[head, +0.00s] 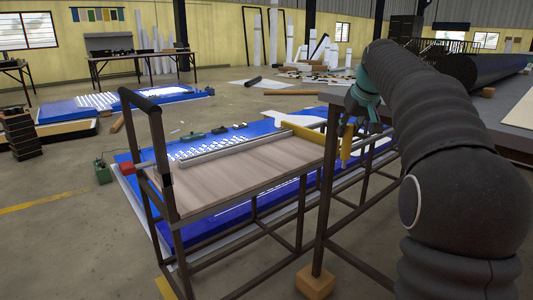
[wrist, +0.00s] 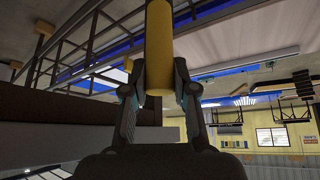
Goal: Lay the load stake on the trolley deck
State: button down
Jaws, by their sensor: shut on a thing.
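The load stake, a yellow round bar (head: 346,146), is held by my gripper (head: 350,122) and hangs roughly upright beside the trolley's right end in the head view. In the wrist view the stake (wrist: 159,45) runs between the two fingers of my gripper (wrist: 159,88), which are shut on it. The trolley deck (head: 245,180) is a pale wooden board on a dark frame, to the left of the gripper. The stake's lower end is partly confused with the frame behind it, so contact there cannot be told.
A grey rail (head: 235,148) runs along the deck's far side, and another yellow piece (head: 303,132) lies near its far right corner. The trolley's black push handle (head: 139,101) rises at left. A dark bench (head: 465,130) stands at right. The near deck surface is clear.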

aim_at(247, 169)
jog(key=u, duration=0.55)
jog(key=k, duration=1.2)
jog(key=u, duration=0.7)
jog(key=i, duration=0.75)
jog(key=z, duration=0.55)
jog(key=i, duration=1.3)
jog(key=z, duration=0.7)
